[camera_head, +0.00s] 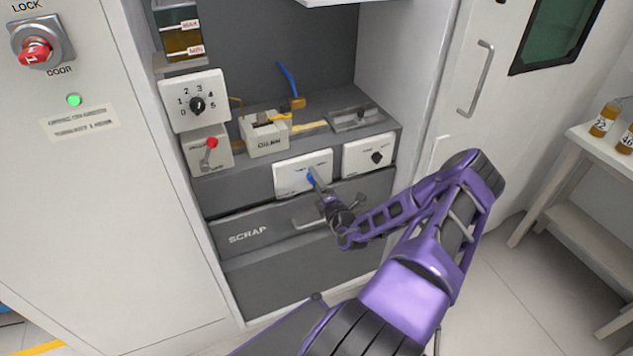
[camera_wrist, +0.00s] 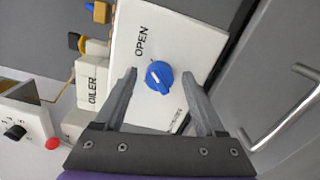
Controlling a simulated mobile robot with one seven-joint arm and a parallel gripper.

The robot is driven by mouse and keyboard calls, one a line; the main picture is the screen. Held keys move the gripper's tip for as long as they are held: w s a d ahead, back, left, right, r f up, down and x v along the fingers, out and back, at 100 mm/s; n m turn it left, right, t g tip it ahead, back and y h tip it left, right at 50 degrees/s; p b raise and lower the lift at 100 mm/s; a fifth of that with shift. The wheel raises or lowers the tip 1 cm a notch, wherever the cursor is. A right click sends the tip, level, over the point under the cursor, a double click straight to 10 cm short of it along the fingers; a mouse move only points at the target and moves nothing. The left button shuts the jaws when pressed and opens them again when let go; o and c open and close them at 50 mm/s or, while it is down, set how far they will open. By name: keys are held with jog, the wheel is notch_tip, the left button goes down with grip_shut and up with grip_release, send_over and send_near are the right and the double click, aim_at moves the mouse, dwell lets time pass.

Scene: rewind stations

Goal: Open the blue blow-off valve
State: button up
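The blue valve knob (camera_head: 311,178) sits on a white panel (camera_head: 290,179) at the front of the grey bench. A second label at the lower right is partly hidden by a finger. My gripper (camera_wrist: 160,74) is open, with one finger on each side of the knob. A gap shows on both sides. In the head view my gripper (camera_head: 322,192) partly covers the panel.
Behind on the bench are a box marked OILER (camera_head: 264,137) and a brass fitting with a raised blue lever (camera_head: 288,78). A black-knob panel (camera_head: 370,156) is at right, a red-knobbed lever (camera_head: 210,148) at left. A SCRAP drawer (camera_head: 247,237) lies below.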

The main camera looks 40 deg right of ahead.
jog(key=v, duration=1.7)
jog(key=shift+s, duration=0.25)
